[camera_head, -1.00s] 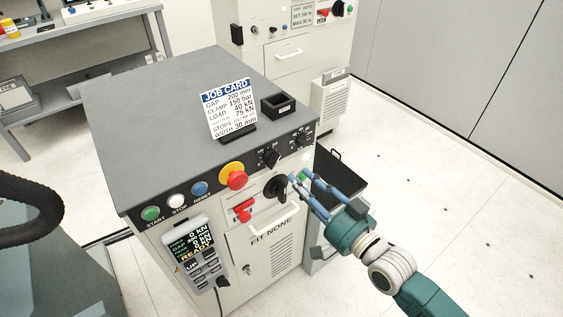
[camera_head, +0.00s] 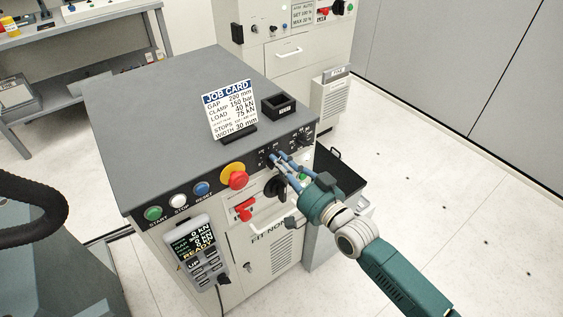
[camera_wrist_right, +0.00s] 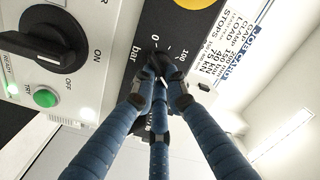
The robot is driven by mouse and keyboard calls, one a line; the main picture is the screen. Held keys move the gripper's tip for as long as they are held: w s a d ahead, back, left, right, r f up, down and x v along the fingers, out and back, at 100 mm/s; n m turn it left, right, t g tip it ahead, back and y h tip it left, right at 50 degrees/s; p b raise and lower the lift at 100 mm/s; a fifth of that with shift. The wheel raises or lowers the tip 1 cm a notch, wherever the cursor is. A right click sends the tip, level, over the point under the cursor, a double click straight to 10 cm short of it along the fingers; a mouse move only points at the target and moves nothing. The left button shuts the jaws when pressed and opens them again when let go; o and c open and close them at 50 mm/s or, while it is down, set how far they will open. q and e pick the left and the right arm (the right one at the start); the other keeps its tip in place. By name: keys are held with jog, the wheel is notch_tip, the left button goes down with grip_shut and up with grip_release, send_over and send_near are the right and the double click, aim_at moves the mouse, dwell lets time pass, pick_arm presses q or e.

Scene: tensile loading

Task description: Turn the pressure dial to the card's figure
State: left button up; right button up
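The pressure dial (camera_wrist_right: 159,62) is a small black knob marked "bar", with 0 and 100 on its scale, in the right wrist view. Its pointer is hard to read between my fingers. My right gripper (camera_wrist_right: 160,95) has its blue fingers spread, with the tips close around the dial; contact is unclear. In the head view the right gripper (camera_head: 278,158) covers most of the dial on the console's front panel. The job card (camera_head: 231,111) stands on the console top and reads CLAMP 150 bar. My left gripper is not in view.
A pendant (camera_head: 197,250) hangs on the console front (camera_head: 285,258).

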grip_shut()
jog(key=shift+s+a+r+n+p, duration=0.1)
jog(key=shift+n+p, duration=0.15)
jog(key=shift+n, duration=1.7)
jog(key=shift+a+r+n+p, duration=0.1)
jog(key=shift+n+p, duration=0.15)
jog(key=shift+n, duration=1.7)
jog(key=o, duration=0.7)
grip_release()
jog(key=shift+c, duration=0.2)
jog(key=v, duration=1.2)
